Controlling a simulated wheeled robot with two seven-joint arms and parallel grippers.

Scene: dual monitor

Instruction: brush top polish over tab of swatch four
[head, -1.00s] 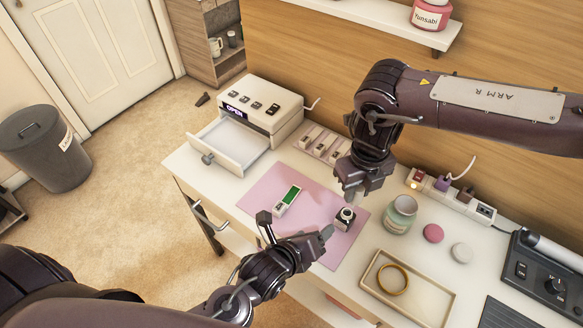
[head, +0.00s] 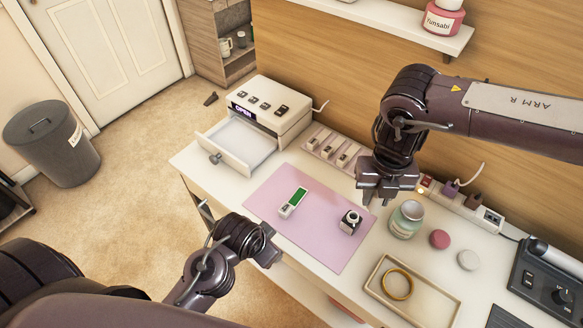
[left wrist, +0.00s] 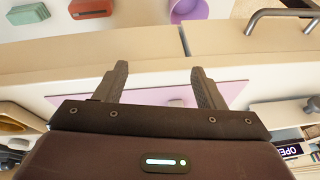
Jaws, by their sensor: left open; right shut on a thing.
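The swatch (head: 293,202), a pale strip with a green face, lies on the pink mat (head: 300,239). A small dark polish bottle (head: 349,222) with an open, pale-ringed neck stands upright on the mat to its right. My right gripper (head: 386,198) is above the table, up and right of the bottle. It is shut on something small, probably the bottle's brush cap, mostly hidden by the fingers. My left gripper (head: 272,250) is by the table's front edge, left of the bottle. It is open and empty in the left wrist view (left wrist: 160,80).
A lamp box (head: 272,105) with an open drawer (head: 237,147) stands at the back left. A green jar (head: 406,219), round pads and a tray (head: 372,284) with a gold ring stand to the right.

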